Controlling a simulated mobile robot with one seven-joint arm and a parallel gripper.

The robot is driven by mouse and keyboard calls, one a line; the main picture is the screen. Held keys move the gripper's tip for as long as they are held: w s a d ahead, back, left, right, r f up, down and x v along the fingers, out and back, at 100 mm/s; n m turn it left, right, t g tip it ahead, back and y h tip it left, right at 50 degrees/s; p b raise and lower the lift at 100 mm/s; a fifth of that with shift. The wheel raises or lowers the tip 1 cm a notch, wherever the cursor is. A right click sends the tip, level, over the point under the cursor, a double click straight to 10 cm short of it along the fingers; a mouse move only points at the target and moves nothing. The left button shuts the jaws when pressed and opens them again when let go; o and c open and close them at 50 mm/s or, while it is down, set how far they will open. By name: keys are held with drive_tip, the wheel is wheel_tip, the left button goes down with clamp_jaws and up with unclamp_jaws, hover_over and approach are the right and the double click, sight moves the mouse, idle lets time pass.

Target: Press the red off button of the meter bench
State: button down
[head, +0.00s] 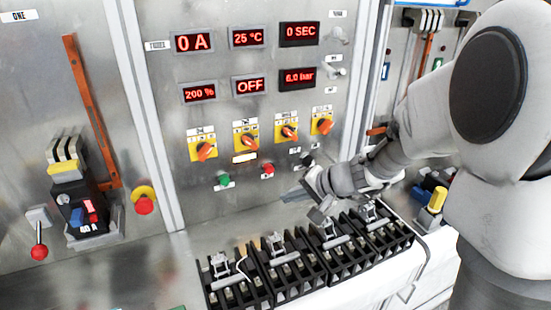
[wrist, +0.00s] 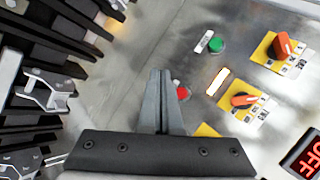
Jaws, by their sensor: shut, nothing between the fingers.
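The small red button (head: 268,169) sits on the upright metal meter bench panel, right of the green button (head: 224,180) and below the rotary switches. In the wrist view the red button (wrist: 183,93) shows just right of my fingers, perhaps partly covered by them. The green button (wrist: 216,46) is clear of them. My gripper (head: 285,196) is shut and empty. In the head view its tips are below and slightly right of the red button, in front of the panel. In the wrist view its fingertips (wrist: 160,74) show close together. I cannot tell whether they touch the panel.
A row of black breakers (head: 290,270) stands just below my gripper. Orange rotary switches (head: 247,138) on yellow plates are above the buttons. The OFF display (head: 250,86) is lit. A red mushroom button (head: 145,205) is on the left panel.

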sight(269, 169)
drive_tip(key=shift+w+d+f+m, duration=0.3)
drive_tip(key=shift+w+d+f, duration=0.05)
drive_tip(key=shift+w+d, duration=0.2)
drive_tip(key=shift+a, duration=0.1)
drive_tip(key=w+a+p, duration=0.3)
drive_tip(key=w+p, duration=0.1)
drive_tip(key=w, duration=0.4)
drive_tip(key=shift+w+a, duration=0.1)
drive_tip(key=shift+w, duration=0.05)
idle(2.0)
drive_tip(key=shift+w+a+b, duration=0.15)
drive_tip(key=shift+w+b, duration=0.15)
